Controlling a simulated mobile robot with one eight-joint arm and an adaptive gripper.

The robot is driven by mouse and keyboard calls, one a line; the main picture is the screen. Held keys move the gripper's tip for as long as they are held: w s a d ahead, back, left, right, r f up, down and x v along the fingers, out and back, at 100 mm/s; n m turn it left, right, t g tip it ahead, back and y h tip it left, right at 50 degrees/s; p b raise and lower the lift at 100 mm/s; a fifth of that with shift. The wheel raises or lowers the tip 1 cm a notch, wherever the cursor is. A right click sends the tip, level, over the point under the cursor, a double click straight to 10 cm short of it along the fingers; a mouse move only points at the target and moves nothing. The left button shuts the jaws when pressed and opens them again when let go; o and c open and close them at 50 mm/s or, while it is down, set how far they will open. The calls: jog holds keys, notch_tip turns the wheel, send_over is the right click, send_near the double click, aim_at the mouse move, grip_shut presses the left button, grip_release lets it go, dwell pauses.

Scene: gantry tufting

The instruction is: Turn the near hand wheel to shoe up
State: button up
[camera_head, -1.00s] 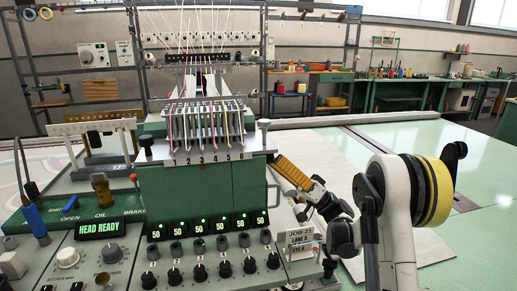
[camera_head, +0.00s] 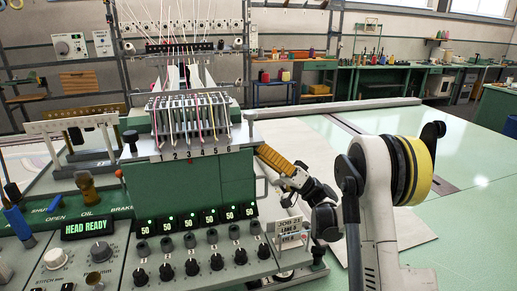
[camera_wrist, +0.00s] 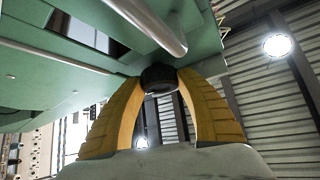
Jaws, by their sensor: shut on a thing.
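My gripper (camera_head: 262,151) is at the right side of the green machine head (camera_head: 190,195), just below its top plate. In the wrist view its two yellow fingers (camera_wrist: 162,82) close around a dark round knob (camera_wrist: 158,77) under the green housing. This knob appears to be the near hand wheel. In the head view it is hidden behind the fingers and the head's edge, so its turn position cannot be told. The needle shoe cannot be made out.
A bent metal rail (camera_head: 265,183) runs close beside my gripper. A JOB 23 sign (camera_head: 288,233) stands below it. Knobs and lit displays reading 50 (camera_head: 192,220) line the panel. The pale green table (camera_head: 465,160) to the right is mostly clear.

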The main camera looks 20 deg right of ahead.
jog(key=m+t+h, duration=0.1)
jog(key=m, duration=0.1)
jog(key=m+t+h+p, duration=0.1)
jog(key=m+h, duration=0.1)
jog(key=m, duration=0.1)
jog(key=shift+s+r+t, duration=0.1)
jog(key=shift+r+t, duration=0.1)
jog(key=shift+t, duration=0.1)
jog(key=shift+m+t+h+p, duration=0.4)
jog(key=shift+m+h+p, duration=0.2)
jog(key=shift+m+h, duration=0.9)
jog(key=shift+m, duration=0.3)
jog(key=o, duration=1.2)
jog(key=shift+f, duration=0.1)
